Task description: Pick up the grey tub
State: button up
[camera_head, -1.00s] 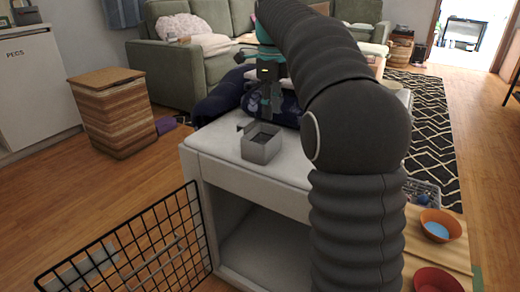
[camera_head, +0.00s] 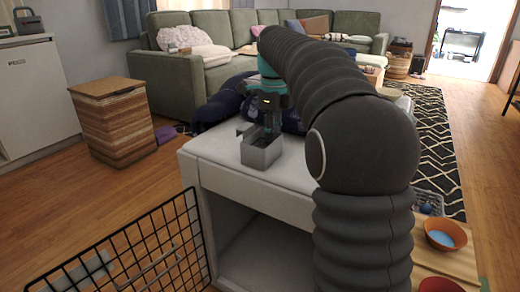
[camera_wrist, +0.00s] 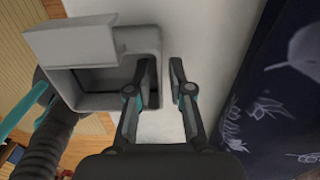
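The grey tub (camera_head: 262,155) is a small open box standing upright on the white table (camera_head: 215,150), near its front edge. It also shows in the wrist view (camera_wrist: 85,42), with a wide flap-like lip along one side. My gripper (camera_head: 270,125) points down at the tub's far side. In the wrist view my gripper (camera_wrist: 162,72) is open. One finger is at the inner side of the tub's wall and the other is outside it, with a gap between the wall and the outer finger. My fingertips are partly hidden by the tub in the head view.
Dark blue patterned fabric (camera_wrist: 275,90) lies close beside my gripper. A black wire grid (camera_head: 135,255) stands at the front left. Orange bowl (camera_head: 443,232) is at the right. A woven hamper (camera_head: 118,122) and green sectional (camera_head: 185,75) are behind.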

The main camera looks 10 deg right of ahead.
grip_shut()
jog(key=shift+r, duration=0.1)
jog(key=shift+r+p, duration=0.3)
jog(key=shift+r, duration=0.3)
notch_tip(320, 180, up, 3)
jog(key=shift+p, duration=0.7)
jog(key=s+d+r+p, duration=0.1)
jog(key=s+d+r, duration=0.5)
jog(key=d, duration=0.3)
jog(key=shift+s+d+r+p, duration=0.3)
jog(key=shift+s+r+p, duration=0.05)
jog(key=shift+p, duration=0.05)
